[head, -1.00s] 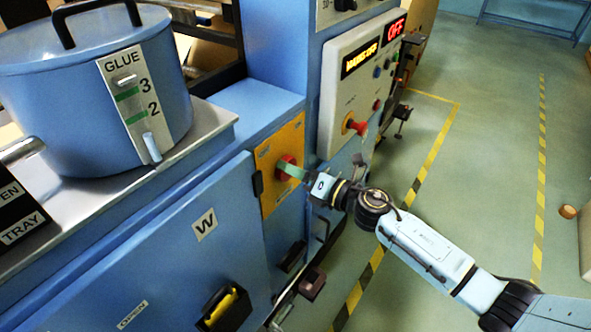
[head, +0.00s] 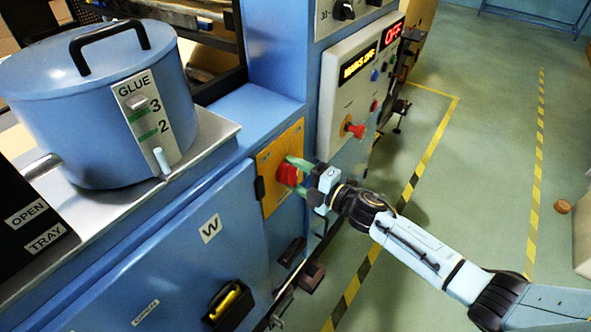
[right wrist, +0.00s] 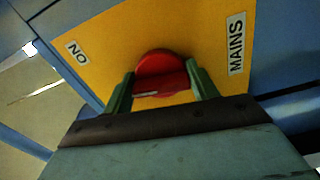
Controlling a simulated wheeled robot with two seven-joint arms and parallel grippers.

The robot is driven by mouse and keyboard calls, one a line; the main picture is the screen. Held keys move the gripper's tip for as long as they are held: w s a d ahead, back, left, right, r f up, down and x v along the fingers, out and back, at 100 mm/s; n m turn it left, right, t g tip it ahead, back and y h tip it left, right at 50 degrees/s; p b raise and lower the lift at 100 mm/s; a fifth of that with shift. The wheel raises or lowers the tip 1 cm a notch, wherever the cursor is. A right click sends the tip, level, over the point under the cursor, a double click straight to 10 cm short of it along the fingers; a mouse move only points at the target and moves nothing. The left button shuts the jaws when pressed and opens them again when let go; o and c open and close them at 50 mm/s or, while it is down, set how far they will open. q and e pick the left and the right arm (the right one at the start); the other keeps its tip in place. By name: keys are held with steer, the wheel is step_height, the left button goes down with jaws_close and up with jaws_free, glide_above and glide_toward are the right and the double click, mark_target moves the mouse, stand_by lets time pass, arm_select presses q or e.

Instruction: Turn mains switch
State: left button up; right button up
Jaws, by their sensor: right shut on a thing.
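The red mains switch (head: 288,174) sits on a yellow panel (head: 268,158) on the blue machine's front. In the right wrist view the red knob (right wrist: 160,72) is between two green fingers, on the yellow plate (right wrist: 190,35) with a MAINS label and another label reading NO. My right gripper (head: 297,177) is shut on the knob, one finger on each side. The display (head: 358,66) on the grey panel seems to read MAINS OFF, and a red display (head: 393,33) reads OFF. My left gripper is not in view.
A blue glue pot (head: 100,110) stands on the metal top at left. A red button (head: 355,129) sticks out of the grey panel (head: 340,105) above my right gripper. The green floor at right is mostly clear.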

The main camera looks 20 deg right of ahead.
steer(key=m+p, duration=0.1)
steer(key=m, duration=0.3)
steer(key=shift+m+p, duration=0.3)
steer(key=shift+f+m+p, duration=0.1)
steer(key=shift+m+p, duration=0.35)
steer(key=shift+m, duration=0.95)
steer(key=o, duration=1)
steer(key=v, duration=1.3)
steer(key=shift+s+b, duration=0.2)
steer(key=shift+b, duration=0.25)
